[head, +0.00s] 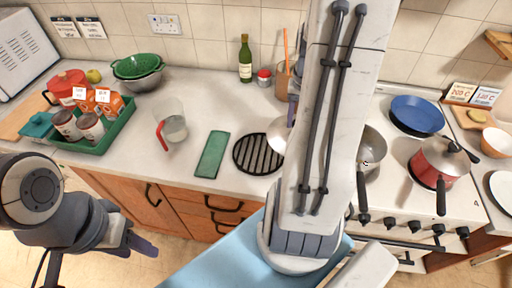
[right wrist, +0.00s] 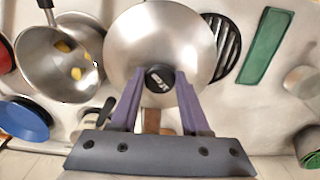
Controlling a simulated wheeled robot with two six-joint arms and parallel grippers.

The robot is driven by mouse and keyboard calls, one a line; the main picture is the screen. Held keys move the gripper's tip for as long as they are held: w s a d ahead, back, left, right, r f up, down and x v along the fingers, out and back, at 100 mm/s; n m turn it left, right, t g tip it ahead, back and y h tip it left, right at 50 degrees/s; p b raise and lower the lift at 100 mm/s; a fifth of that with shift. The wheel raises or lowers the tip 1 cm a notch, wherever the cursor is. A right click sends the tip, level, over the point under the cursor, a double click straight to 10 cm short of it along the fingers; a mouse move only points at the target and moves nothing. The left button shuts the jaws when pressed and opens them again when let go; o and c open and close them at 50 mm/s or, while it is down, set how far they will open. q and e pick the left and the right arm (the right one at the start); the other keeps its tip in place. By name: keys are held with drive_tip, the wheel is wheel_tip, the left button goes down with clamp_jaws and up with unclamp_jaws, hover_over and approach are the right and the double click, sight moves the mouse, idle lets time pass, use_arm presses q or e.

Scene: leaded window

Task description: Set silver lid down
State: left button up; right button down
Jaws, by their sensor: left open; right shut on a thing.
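The silver lid (right wrist: 160,35) fills the top middle of the right wrist view. My right gripper (right wrist: 160,77) is shut on its black knob. In the head view only the left edge of the lid (head: 277,136) shows; my right arm hides the rest and the gripper. The lid overlaps the right end of a round black slatted trivet (head: 255,154); I cannot tell whether it touches it. The open steel saucepan (head: 371,150) stands on the hob; the wrist view shows yellow pieces in this pan (right wrist: 60,60). My left gripper (head: 138,240) is open and empty, low at left, before the cabinets.
A green mat (head: 212,155) and a measuring jug (head: 174,128) are left of the trivet. A green tray (head: 110,137) holds cans and cartons. A bottle (head: 245,60) stands behind. A red pot (head: 440,160) and blue pan (head: 417,114) are on the hob.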

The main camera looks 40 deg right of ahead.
drive_tip(key=w+a+f+p, duration=0.1)
drive_tip(key=w+a+f, duration=0.1)
drive_tip(key=w+f, duration=0.1)
drive_tip(key=w+a+f+p, duration=0.1)
drive_tip(key=w+a+f, duration=0.1)
drive_tip(key=w+f, duration=0.1)
drive_tip(key=w+a+f+p, duration=0.2)
drive_tip(key=w+f, duration=0.1)
drive_tip(key=shift+a+f, duration=0.25)
drive_tip(key=shift+f, duration=0.45)
drive_tip(key=shift+f, duration=0.15)
drive_tip(key=shift+c, duration=1.9)
unclamp_jaws()
